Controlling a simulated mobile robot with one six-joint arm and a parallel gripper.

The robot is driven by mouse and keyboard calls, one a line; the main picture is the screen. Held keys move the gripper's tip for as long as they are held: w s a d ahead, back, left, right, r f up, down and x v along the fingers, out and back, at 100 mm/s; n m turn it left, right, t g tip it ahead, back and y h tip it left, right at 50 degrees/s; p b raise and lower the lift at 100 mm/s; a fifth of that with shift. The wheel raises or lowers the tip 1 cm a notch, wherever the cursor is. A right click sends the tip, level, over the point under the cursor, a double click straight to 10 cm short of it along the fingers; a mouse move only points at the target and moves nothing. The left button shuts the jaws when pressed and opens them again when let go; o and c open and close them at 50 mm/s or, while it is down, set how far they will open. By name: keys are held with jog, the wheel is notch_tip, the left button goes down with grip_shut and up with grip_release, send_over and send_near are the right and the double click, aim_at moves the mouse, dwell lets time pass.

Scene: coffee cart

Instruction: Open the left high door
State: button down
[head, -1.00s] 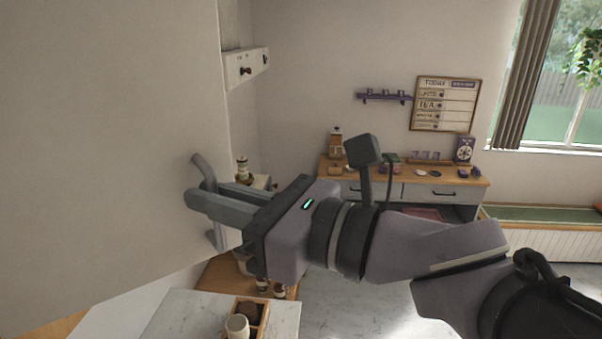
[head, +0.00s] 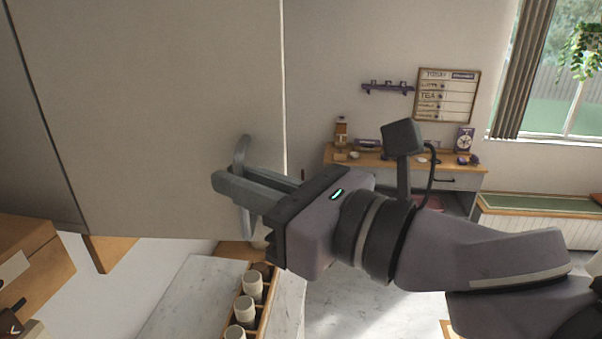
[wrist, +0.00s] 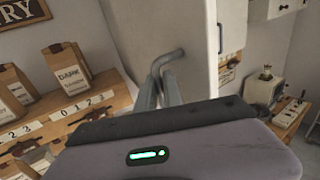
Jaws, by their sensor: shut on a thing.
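The cabinet door (head: 165,100) is a large pale grey panel filling the upper left of the head view. It stands swung out from the cabinet side (head: 30,140), with a dark gap along its left edge. Its vertical bar handle (head: 241,150) is near the door's lower right corner. My gripper (head: 228,190) is shut on this handle, with a finger on each side. In the wrist view the handle (wrist: 168,60) shows between the fingers (wrist: 160,90), in front of the door face (wrist: 150,25). The door hides the cabinet inside in the head view.
Below the door is a marble counter (head: 190,300) with a wooden tray (head: 262,320) of cups. A wooden shelf unit (head: 30,260) is at lower left. A sideboard (head: 455,182) stands against the far wall.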

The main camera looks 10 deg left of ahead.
jog(key=shift+s, duration=0.1)
dwell(0.3)
jog(key=c, duration=1.5)
grip_release()
jog(key=shift+a, duration=0.1)
jog(key=b+v, duration=0.3)
jog(key=v, duration=1.4)
jog(key=shift+s+d, duration=0.1)
jog(key=shift+d, duration=0.1)
